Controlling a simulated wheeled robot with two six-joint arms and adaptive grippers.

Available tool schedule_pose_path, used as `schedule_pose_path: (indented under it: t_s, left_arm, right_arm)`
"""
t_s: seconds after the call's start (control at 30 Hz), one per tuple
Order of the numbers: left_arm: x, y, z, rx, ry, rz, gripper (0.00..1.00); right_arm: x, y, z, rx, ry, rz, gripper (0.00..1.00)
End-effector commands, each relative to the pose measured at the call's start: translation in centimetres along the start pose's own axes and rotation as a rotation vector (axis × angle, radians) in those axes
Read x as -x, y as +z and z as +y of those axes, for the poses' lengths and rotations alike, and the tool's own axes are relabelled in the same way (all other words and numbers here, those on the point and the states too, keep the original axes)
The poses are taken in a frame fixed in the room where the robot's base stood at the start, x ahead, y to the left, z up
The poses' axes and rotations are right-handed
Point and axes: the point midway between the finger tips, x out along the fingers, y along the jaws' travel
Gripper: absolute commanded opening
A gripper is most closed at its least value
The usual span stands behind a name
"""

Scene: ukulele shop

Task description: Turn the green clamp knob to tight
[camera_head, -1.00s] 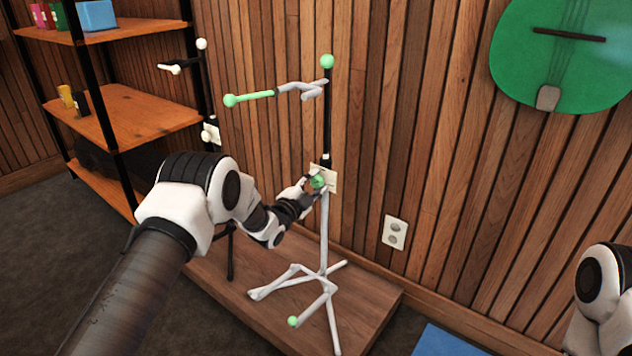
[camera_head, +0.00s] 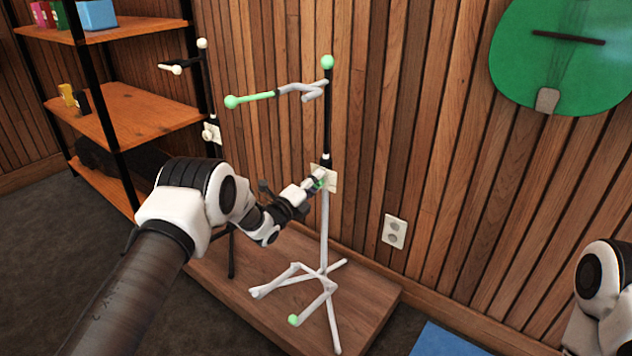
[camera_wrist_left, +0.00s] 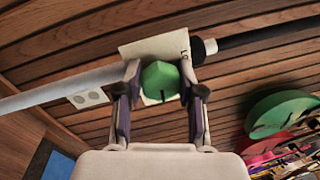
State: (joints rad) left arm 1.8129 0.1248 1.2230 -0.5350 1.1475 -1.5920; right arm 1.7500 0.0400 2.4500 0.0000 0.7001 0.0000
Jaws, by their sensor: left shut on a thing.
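The green clamp knob (camera_wrist_left: 160,80) sits between the two fingers of my left gripper (camera_wrist_left: 158,92) in the left wrist view. The gripper is shut on it, and a dark mark shows on the knob's near edge. Behind the knob is a cream plate (camera_wrist_left: 133,52) with partly hidden lettering. In the head view my left gripper (camera_head: 318,184) is at the plate on the stand (camera_head: 325,235), and little of the knob shows between the fingers. The stand has a black upper post and green-tipped arms. My right gripper is out of view.
A second stand with cream tips (camera_head: 202,44) is at the left, near a wooden shelf (camera_head: 130,112). Both stands are on a low wooden platform (camera_head: 365,300). A wall outlet (camera_head: 394,231) and a green instrument (camera_head: 560,75) are to the right.

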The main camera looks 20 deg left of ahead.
Motion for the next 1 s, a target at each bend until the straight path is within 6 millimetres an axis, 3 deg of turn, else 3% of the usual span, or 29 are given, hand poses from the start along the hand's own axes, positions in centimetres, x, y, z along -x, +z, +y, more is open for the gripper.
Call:
schedule_pose_path:
  t_s: [0.63,0.67,0.73,1.0]
  left_arm:
    - [0.00,-0.04,0.04,-0.064,0.000,0.008,0.03]
    - [0.00,-0.04,0.04,-0.064,0.000,0.008,0.41]
    - [0.00,-0.04,0.04,-0.064,0.000,0.008,0.64]
    - [0.01,-0.02,0.02,-0.063,0.000,0.007,0.64]
  right_arm:
    - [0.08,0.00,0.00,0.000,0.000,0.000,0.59]
    - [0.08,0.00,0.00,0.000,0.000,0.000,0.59]
    - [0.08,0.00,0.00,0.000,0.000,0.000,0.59]
    - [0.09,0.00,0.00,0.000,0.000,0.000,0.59]
